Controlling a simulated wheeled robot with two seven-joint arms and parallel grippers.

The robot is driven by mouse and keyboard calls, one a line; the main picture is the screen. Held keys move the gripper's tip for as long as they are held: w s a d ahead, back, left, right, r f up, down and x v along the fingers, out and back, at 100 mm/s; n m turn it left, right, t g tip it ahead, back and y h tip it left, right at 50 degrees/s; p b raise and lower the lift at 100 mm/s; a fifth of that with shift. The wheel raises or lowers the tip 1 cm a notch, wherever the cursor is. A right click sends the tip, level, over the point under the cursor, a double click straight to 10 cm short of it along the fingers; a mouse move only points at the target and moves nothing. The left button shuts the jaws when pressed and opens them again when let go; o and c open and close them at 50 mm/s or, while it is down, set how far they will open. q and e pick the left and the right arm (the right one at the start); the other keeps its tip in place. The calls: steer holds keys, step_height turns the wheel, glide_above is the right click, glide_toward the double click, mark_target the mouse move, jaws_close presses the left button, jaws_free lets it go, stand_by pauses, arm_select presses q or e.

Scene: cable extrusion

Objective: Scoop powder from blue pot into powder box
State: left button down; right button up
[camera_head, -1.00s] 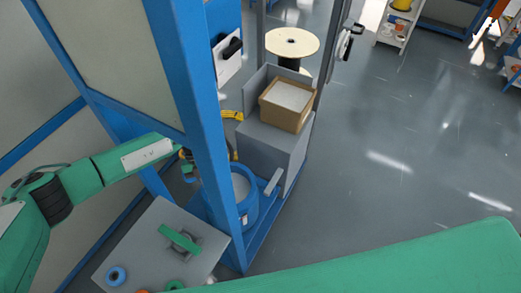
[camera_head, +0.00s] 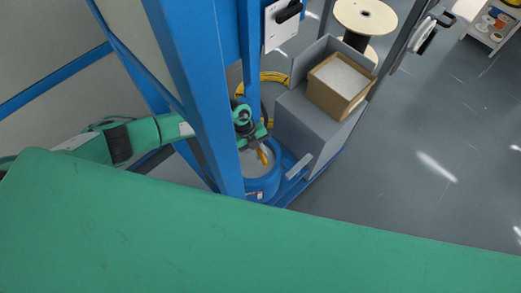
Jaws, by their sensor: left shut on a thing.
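The blue pot (camera_head: 268,186) stands on the blue frame's base, behind a blue post, with pale powder (camera_head: 250,163) inside. My left gripper (camera_head: 259,138) is over the pot's far rim, shut on a small scoop (camera_head: 264,156) with an orange-yellow part. The scoop points down over the pot's opening; I cannot tell whether it touches the powder or holds any. The powder box (camera_head: 348,103) is an open brown box, filled with white powder, on a grey machine to the right of the pot. My right gripper is out of view.
A blue post (camera_head: 190,85) stands close to my left arm. The grey machine (camera_head: 310,120) has a raised back panel beside the box. A yellow cable coil (camera_head: 272,77) and a cable spool (camera_head: 365,15) are behind. My green arm covers the foreground.

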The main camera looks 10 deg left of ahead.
arm_select(q)
step_height(320, 180, down, 10)
steer(key=b, duration=0.7)
steer(key=shift+f, duration=0.1)
steer(key=shift+f+b, duration=0.4)
steer(key=shift+f, duration=0.1)
steer(key=shift+f, duration=0.1)
